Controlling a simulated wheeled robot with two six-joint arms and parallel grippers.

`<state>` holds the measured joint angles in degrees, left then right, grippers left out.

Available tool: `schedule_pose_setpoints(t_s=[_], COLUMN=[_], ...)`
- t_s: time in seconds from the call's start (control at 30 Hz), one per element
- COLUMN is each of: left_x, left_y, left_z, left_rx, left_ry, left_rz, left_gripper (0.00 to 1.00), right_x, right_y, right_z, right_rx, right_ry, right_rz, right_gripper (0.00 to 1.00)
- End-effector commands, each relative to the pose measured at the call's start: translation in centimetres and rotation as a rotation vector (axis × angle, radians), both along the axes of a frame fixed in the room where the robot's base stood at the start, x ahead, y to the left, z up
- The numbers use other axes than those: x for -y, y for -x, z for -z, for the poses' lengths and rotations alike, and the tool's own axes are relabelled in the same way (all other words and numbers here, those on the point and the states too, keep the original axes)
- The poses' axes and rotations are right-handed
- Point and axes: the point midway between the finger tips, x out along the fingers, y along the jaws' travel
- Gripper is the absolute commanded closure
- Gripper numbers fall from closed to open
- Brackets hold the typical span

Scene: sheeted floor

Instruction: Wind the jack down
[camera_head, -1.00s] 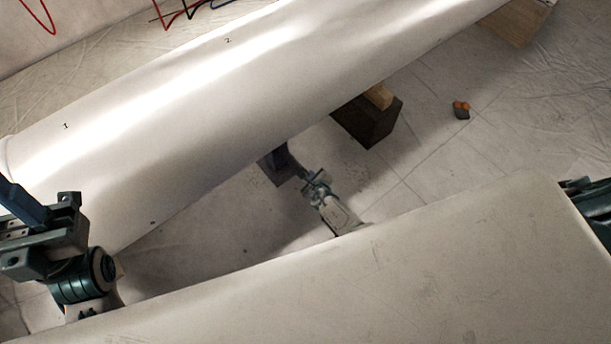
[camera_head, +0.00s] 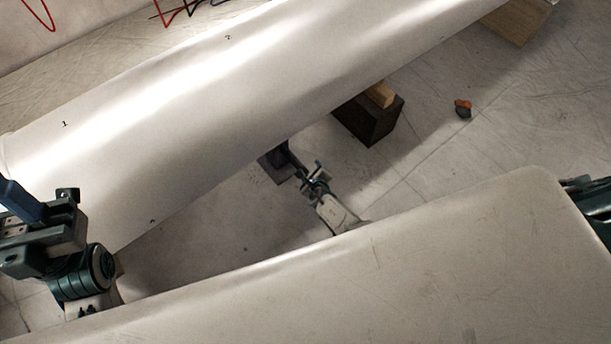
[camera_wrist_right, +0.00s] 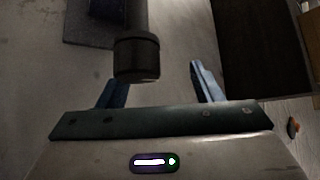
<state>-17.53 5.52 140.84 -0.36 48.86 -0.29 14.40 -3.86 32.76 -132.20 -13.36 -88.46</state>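The jack (camera_head: 275,166) is a dark shape on the floor at the lower edge of a big white cylinder, which hides part of it. A dark arm or handle of the jack reaches toward my right gripper (camera_head: 308,176). In the right wrist view, a dark round knob (camera_wrist_right: 137,58) hangs between the two blue fingers of my right gripper (camera_wrist_right: 157,72), closer to the left finger. The fingers stand apart, with a clear gap to the right finger. My left gripper (camera_head: 30,215) is at the left edge, away from the jack; its finger opening is not clear.
The white cylinder (camera_head: 190,100) crosses the view diagonally above the floor. A dark block with wood on top (camera_head: 367,122) stands right of the jack. A wooden block (camera_head: 515,22) is farther back. A small orange-and-dark object (camera_head: 463,108) lies on open floor.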

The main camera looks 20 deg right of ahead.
Motion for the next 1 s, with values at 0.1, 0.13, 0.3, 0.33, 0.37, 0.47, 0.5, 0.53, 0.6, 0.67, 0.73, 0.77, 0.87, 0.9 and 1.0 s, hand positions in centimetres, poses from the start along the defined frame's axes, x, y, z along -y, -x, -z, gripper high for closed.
schedule_pose_setpoints(t_s=[0.1,0.13,0.3,0.33,0.37,0.47,0.5,0.53,0.6,0.67,0.73,0.77,0.87,0.9,1.0], left_x=[0.0,0.0,0.0,0.0,0.0,0.0,0.0,0.0,0.0,0.0,0.0,0.0,0.0,0.0,0.0], left_y=[0.1,0.1,0.0,0.0,0.0,0.0,0.0,0.0,0.0,0.0,0.0,0.0,0.0,0.0,0.0], left_z=[0.0,-0.1,0.0,0.1,0.1,0.6,0.9,1.1,1.7,2.3,3.2,3.7,5.1,5.4,5.8], left_rx=[-0.003,-0.003,-0.002,-0.002,-0.002,-0.002,-0.002,-0.002,-0.002,-0.002,-0.002,-0.002,-0.001,-0.001,-0.001], left_ry=[0.002,0.002,0.0,0.0,0.0,0.0,0.0,-0.001,-0.001,-0.001,-0.001,-0.001,-0.001,-0.001,-0.001], left_rz=[-0.001,-0.001,0.0,0.0,0.0,0.0,0.0,0.0,0.0,0.0,0.0,0.0,0.0,0.0,0.0], left_gripper=[0.64,0.64,0.64,0.64,0.64,0.64,0.64,0.64,0.64,0.64,0.64,0.64,0.64,0.64,0.64], right_x=[0.1,0.1,-0.1,-0.2,-0.3,-0.5,-0.6,-0.7,-0.9,-1.0,-1.3,-1.4,-1.7,-1.8,-2.0], right_y=[-0.4,-0.4,-0.1,-0.1,-0.1,0.1,0.1,0.2,0.2,0.3,0.4,0.5,0.7,0.7,0.8], right_z=[-0.4,-0.4,0.1,0.2,0.3,0.7,0.9,1.0,1.3,1.5,1.8,2.1,2.4,2.3,2.1], right_rx=[0.001,-0.006,-0.08,-0.095,-0.108,-0.158,-0.178,-0.192,-0.228,-0.259,-0.297,-0.313,-0.364,-0.379,-0.402], right_ry=[-0.021,-0.04,-0.241,-0.281,-0.321,-0.458,-0.512,-0.555,-0.654,-0.741,-0.844,-0.889,-1.029,-1.071,-1.134], right_rz=[0.003,0.002,0.001,0.001,0.001,0.001,0.002,0.001,0.001,0.001,0.001,0.002,0.002,0.001,0.001], right_gripper=[0.44,0.44,0.44,0.44,0.44,0.44,0.44,0.44,0.44,0.44,0.44,0.44,0.44,0.44,0.44])
